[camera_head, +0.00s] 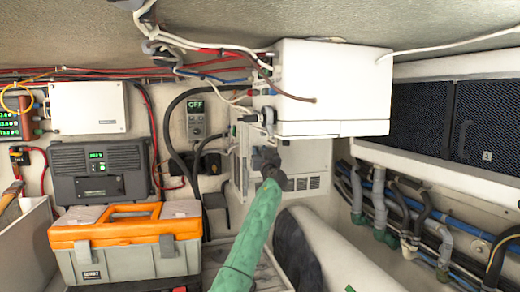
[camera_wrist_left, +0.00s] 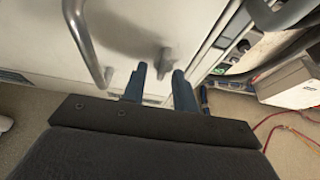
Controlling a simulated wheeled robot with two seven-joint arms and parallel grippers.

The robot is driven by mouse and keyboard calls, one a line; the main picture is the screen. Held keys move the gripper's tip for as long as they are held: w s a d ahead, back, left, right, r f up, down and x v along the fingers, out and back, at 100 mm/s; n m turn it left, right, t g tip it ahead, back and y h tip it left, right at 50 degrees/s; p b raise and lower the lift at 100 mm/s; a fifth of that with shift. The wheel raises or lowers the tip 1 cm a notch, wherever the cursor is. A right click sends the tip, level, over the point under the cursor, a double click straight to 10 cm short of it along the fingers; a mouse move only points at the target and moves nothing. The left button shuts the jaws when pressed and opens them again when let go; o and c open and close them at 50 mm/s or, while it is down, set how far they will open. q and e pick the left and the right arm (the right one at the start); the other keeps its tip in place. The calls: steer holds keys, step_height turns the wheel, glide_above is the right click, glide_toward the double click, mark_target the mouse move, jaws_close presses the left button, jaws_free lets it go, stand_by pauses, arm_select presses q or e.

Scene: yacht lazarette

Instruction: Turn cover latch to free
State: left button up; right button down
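The cover is a pale panel (camera_wrist_left: 125,35) filling the upper left of the left wrist view. A small grey latch (camera_wrist_left: 165,60) stands out from it near its right edge. My left gripper (camera_wrist_left: 159,75) points at the panel with its two dark fingers apart. The latch shows just beyond and between the fingertips, and I cannot tell whether they touch it. In the head view my left gripper (camera_head: 268,158) is at the end of the green arm, in front of a white cabinet (camera_head: 305,165); it hides the latch there. My right gripper is not in view.
A curved grey handle (camera_wrist_left: 82,40) is left of the latch. A white box with cables (camera_head: 335,85) hangs above my left gripper. An orange-lidded toolbox (camera_head: 125,245) stands at lower left. Pipes and hoses (camera_head: 400,210) run along the right wall.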

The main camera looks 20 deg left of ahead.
arm_select(q)
steer(key=shift+w+r, duration=0.1)
jaws_close()
stand_by(0.4)
